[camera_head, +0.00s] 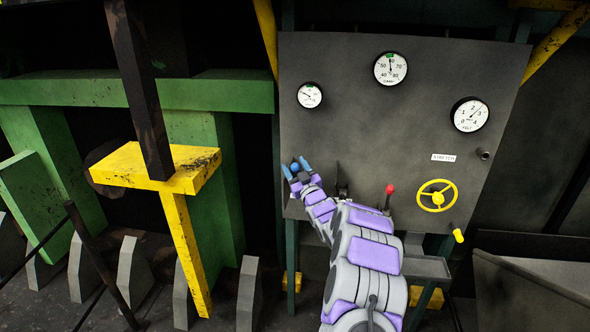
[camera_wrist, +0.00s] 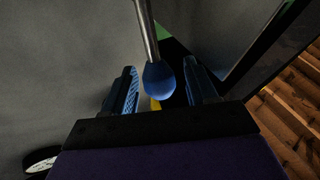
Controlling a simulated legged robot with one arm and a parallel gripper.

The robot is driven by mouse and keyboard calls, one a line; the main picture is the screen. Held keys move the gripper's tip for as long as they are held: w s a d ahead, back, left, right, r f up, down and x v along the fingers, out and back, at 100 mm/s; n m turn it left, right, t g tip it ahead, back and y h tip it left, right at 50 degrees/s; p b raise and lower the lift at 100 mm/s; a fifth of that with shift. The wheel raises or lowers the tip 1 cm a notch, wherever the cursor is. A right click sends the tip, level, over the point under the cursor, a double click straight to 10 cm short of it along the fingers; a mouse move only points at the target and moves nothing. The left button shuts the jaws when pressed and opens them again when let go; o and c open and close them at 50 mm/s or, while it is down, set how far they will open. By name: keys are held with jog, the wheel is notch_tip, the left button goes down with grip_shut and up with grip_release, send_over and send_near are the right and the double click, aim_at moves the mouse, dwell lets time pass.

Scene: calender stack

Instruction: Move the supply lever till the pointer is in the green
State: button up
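A lever with a blue knob (camera_wrist: 158,78) on a metal rod stands between my fingers in the wrist view. In the head view the blue knob (camera_head: 295,167) shows at the panel's lower left. My gripper (camera_head: 297,166) is open around it; in the wrist view my gripper (camera_wrist: 162,88) has a gap on both sides of the knob. A small left gauge (camera_head: 310,95) has a green mark at its top; its pointer appears to lie left of the mark. The top gauge (camera_head: 390,68) has its pointer up near its green mark. No readable label ties a gauge to this lever.
The grey panel (camera_head: 350,130) also carries a right gauge (camera_head: 469,115), a red-knobbed lever (camera_head: 390,189), a yellow handwheel (camera_head: 437,195) and a yellow handle (camera_head: 458,235). A yellow post (camera_head: 187,240) and green frame stand left.

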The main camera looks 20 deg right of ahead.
jog(key=shift+f, duration=0.2)
jog(key=shift+s+d, duration=0.1)
jog(key=shift+s, duration=0.15)
jog(key=p+v, duration=0.2)
jog(key=v, duration=1.4)
jog(key=shift+s+p, duration=0.4)
jog(key=shift+f, duration=0.1)
